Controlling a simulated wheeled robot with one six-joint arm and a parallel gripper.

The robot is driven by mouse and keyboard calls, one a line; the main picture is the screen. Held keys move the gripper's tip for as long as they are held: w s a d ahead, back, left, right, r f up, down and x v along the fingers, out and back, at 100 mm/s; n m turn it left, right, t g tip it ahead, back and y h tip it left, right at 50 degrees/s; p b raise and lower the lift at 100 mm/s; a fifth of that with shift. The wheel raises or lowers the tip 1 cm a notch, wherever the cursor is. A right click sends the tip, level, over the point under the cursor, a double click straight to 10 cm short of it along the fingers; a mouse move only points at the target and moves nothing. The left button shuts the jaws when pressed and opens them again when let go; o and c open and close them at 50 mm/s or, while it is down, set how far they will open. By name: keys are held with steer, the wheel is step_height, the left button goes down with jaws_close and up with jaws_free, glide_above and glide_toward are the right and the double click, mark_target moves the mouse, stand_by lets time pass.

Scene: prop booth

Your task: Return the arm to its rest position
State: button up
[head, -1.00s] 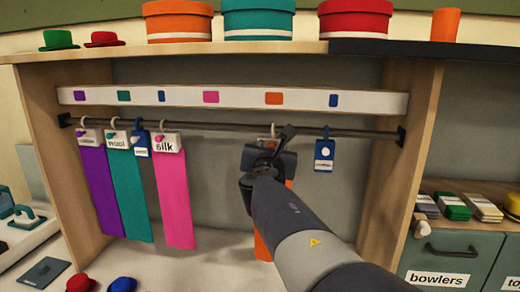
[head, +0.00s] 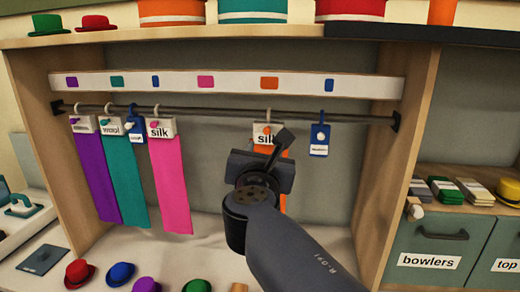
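My gripper (head: 283,148) is in front of the rail, below and slightly right of the orange sample's white "silk" card. Its fingers are partly seen edge-on, and I cannot tell whether they are open or shut. The orange silk sample (head: 283,202) hangs from the rail (head: 220,115) behind my gripper, mostly hidden by it. A pink silk sample (head: 170,185), a teal sample (head: 127,182) and a purple sample (head: 97,180) hang to the left. A blue tag (head: 320,139) hangs to the right.
Wooden side panels (head: 408,150) bound the rail bay. A marked white strip (head: 230,84) runs above the rail. Small hats (head: 121,273) stand on the counter below. Drawers labelled "bowlers" (head: 440,240) are at right, with card stacks (head: 440,190) above. Large round boxes (head: 252,10) stand on top.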

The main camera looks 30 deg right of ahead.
mark_target(266, 131)
steer(key=shift+w, duration=0.1)
steer(key=x, duration=1)
steer(key=shift+w+d+r, duration=0.1)
steer(key=shift+w+d, duration=0.1)
steer(key=shift+w, duration=0.15)
steer(key=shift+s+a, duration=0.1)
steer(key=shift+a, duration=0.05)
